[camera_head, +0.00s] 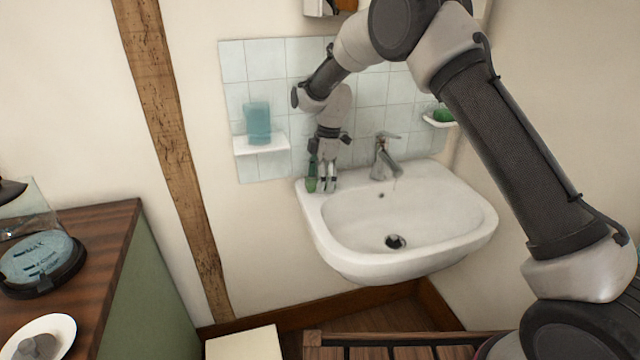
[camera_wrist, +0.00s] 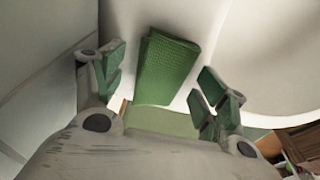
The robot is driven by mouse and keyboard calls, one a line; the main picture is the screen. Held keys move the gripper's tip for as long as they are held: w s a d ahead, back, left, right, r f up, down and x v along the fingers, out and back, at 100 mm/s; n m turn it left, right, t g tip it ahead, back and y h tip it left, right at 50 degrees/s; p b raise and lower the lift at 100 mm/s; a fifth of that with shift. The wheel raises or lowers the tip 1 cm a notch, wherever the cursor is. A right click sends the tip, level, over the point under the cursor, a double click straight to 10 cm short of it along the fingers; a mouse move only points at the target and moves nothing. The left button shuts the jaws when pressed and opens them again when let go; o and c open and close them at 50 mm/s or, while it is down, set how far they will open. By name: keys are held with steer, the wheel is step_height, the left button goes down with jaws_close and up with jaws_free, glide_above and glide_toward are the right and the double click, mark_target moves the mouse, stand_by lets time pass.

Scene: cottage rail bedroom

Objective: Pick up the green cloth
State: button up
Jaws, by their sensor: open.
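The green cloth (camera_wrist: 167,66) is a folded, textured rectangle on the white rim of the sink, seen in the wrist view. My gripper (camera_wrist: 160,88) is open, with one finger on each side of the cloth in that view and gaps between fingers and cloth. In the head view, my gripper (camera_head: 323,184) points down at the back left corner of the sink (camera_head: 345,262). A green patch shows by its fingertips there, too small to tell apart clearly. I cannot tell the exact height of the fingers above the cloth.
A faucet (camera_head: 383,160) stands right of my gripper. A white shelf (camera_head: 262,145) with a blue tumbler (camera_head: 257,122) is on the left wall tiles. A soap dish (camera_head: 438,122) with a green item (camera_head: 443,114) is at right. A wooden counter (camera_head: 100,262) stands at left.

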steer(key=c, duration=1)
step_height(320, 180, up, 10)
steer(key=shift+r, duration=0.1)
